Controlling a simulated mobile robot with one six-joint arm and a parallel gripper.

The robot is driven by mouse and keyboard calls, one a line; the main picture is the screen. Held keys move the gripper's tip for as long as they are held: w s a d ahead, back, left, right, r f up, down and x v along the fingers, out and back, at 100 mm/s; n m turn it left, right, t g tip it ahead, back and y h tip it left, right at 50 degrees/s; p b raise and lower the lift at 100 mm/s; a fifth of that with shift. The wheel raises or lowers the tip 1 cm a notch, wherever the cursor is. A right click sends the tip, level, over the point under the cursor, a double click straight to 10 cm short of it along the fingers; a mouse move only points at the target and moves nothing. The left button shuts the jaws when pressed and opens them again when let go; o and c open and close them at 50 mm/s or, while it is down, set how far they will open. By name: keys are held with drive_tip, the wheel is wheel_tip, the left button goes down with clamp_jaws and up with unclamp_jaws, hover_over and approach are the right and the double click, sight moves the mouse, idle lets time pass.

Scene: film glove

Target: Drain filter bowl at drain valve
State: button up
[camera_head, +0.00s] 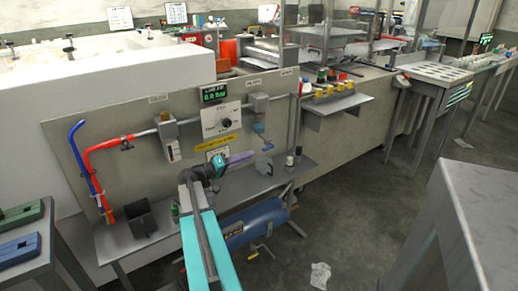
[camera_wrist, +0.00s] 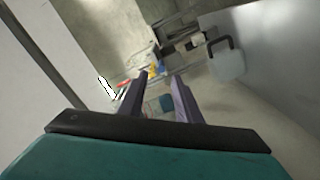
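A wall panel (camera_head: 88,125) carries pipework, a lit digital display (camera_head: 214,92) and a round knob (camera_head: 227,122). A grey unit with a pale labelled body (camera_head: 173,150) hangs on the pipe at left; I cannot tell whether it is the filter bowl. A second grey unit (camera_head: 259,103) is on the right, with a small blue part (camera_head: 259,128) below it. The drain valve is too small to identify. My gripper (camera_head: 242,157) is in front of the panel, below the knob. In the wrist view its purple fingers (camera_wrist: 160,78) are apart, with nothing visibly held.
A grey jug-like container (camera_head: 263,165) stands on the bench just right of my gripper; a pale container with a dark handle (camera_wrist: 226,62) shows in the wrist view. A dark stand (camera_head: 140,218) is at left. A blue tank (camera_head: 255,222) is below the bench.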

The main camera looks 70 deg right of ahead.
sight(267, 149)
drive_tip(key=shift+w, duration=0.2)
drive_tip(key=x, duration=1.1)
drive_tip(key=shift+d, duration=0.3)
clamp_jaws()
